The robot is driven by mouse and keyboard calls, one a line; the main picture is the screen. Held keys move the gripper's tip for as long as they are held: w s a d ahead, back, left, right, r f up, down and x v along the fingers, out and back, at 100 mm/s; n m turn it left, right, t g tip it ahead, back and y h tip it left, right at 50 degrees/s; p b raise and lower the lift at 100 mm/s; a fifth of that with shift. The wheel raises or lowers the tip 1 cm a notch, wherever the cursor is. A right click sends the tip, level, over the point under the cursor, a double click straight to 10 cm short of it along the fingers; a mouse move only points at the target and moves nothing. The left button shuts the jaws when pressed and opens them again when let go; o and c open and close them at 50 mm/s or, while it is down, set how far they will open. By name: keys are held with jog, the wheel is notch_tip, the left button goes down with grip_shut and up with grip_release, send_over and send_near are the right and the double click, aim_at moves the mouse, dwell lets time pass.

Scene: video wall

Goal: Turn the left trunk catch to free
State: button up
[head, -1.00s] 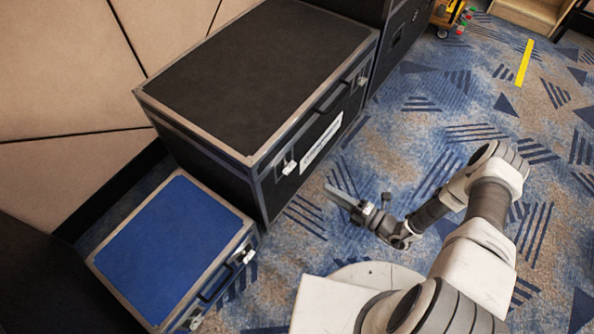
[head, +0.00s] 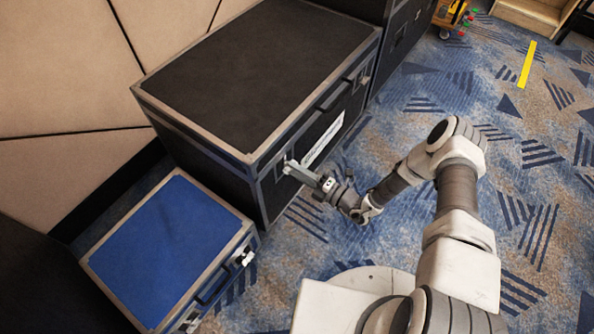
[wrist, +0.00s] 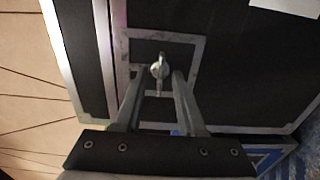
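The black trunk (head: 250,75) has metal edging and stands against the wall. Its left catch, a small silver turn piece on a metal plate, shows in the wrist view (wrist: 158,70), between my fingertips and slightly beyond them. My gripper (wrist: 158,78) is open, one finger on each side of the catch; I cannot tell whether either finger touches it. In the head view my gripper (head: 292,168) reaches the trunk's front near its left end and largely hides the catch. The trunk's right catch (head: 362,77) is far from my gripper.
A smaller blue-topped case (head: 165,250) stands just left of the trunk, close to my gripper's side. A handle (head: 333,95) and a white label (head: 323,140) are on the trunk's front. The patterned carpet (head: 400,115) in front is clear.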

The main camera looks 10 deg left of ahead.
grip_shut()
jog(key=shift+n, duration=0.4)
jog(key=n+p, duration=0.4)
jog(key=n, duration=1.2)
jog(key=shift+n, duration=0.4)
dwell(0.4)
grip_release()
